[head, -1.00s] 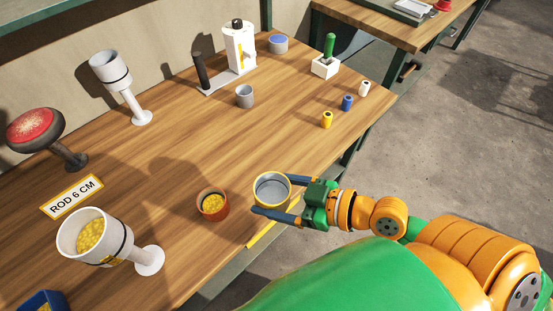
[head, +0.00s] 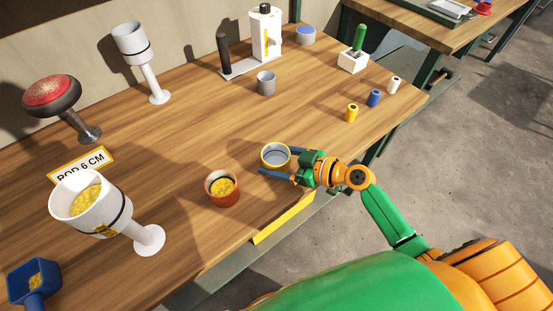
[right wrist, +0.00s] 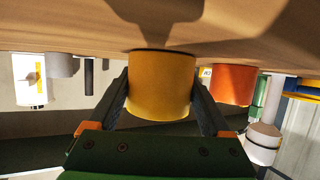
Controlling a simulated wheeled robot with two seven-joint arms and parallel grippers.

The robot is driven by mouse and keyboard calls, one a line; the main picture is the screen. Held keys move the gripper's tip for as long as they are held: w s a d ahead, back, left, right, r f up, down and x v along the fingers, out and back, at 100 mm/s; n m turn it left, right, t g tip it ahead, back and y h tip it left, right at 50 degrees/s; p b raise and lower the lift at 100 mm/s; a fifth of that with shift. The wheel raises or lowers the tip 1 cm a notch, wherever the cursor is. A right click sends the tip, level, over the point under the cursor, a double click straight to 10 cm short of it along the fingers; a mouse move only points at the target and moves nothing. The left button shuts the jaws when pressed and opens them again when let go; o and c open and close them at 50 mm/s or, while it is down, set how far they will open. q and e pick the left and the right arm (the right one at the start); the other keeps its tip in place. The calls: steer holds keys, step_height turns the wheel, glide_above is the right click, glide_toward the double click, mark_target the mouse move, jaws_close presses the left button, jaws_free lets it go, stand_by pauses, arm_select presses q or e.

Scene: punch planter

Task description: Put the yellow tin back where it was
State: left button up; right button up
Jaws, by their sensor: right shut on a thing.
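In the right wrist view, which is upside down, the yellow wall of the tin (right wrist: 161,87) fills the space between both fingers (right wrist: 161,100). The tin's base is at or very close to the wooden tabletop; I cannot tell if it touches. My left gripper is not in view.
An orange pot (head: 222,190) with yellow grains stands left of the tin. A white cup on a stand (head: 95,205) is further left. Yellow, blue and white small cylinders (head: 373,98) stand to the right. A grey cup (head: 266,83) is behind. Wood between is clear.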

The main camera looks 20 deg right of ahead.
steer(key=shift+f, duration=0.1)
steer(key=o, duration=1.4)
steer(key=shift+s, duration=0.15)
steer(key=b+v, duration=0.1)
steer(key=v, duration=0.5)
steer(key=b+v, duration=0.1)
steer(key=v, duration=0.5)
steer(key=shift+r, duration=0.2)
